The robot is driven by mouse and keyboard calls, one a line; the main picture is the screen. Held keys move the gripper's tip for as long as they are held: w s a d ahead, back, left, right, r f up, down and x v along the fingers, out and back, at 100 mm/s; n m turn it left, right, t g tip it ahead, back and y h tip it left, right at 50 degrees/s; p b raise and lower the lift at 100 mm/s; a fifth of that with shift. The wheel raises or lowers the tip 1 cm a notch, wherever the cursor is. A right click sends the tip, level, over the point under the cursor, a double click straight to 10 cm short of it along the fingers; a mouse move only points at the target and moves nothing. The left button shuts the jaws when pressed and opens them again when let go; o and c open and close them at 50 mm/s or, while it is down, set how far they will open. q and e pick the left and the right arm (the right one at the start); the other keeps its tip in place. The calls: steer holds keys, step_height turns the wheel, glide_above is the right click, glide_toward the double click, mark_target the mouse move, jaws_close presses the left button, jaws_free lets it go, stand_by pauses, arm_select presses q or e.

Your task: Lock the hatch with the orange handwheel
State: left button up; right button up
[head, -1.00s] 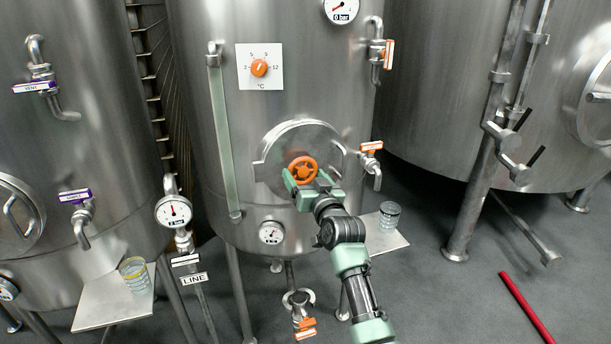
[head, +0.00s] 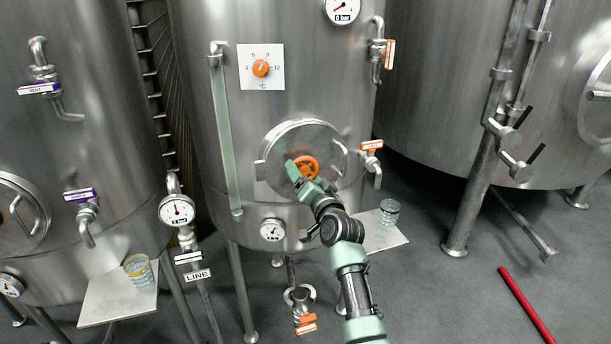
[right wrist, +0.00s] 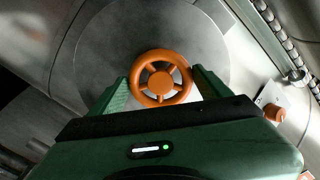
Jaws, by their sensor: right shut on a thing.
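The round steel hatch (head: 283,149) sits shut on the front of the middle tank, with the orange handwheel (head: 310,163) at its centre. My right gripper (head: 301,173) is at the handwheel and covers part of it in the head view. In the right wrist view the handwheel (right wrist: 160,80) lies between the two green fingers (right wrist: 160,92), which are shut on its rim from both sides. The hatch face (right wrist: 110,45) shows behind it. My left gripper is in neither view.
Below the hatch are a gauge (head: 271,230) and an outlet valve with orange tags (head: 305,322). An orange-tagged tap (head: 371,146) is right of the hatch. Glasses stand on small shelves at left (head: 139,270) and right (head: 389,211). A red bar (head: 524,303) lies on the floor.

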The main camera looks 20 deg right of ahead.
steer(key=o, duration=1.4)
steer(key=shift+s+d+b, duration=0.1)
steer(key=shift+s+b, duration=0.8)
steer(key=shift+s, duration=3)
steer(key=shift+c, duration=0.2)
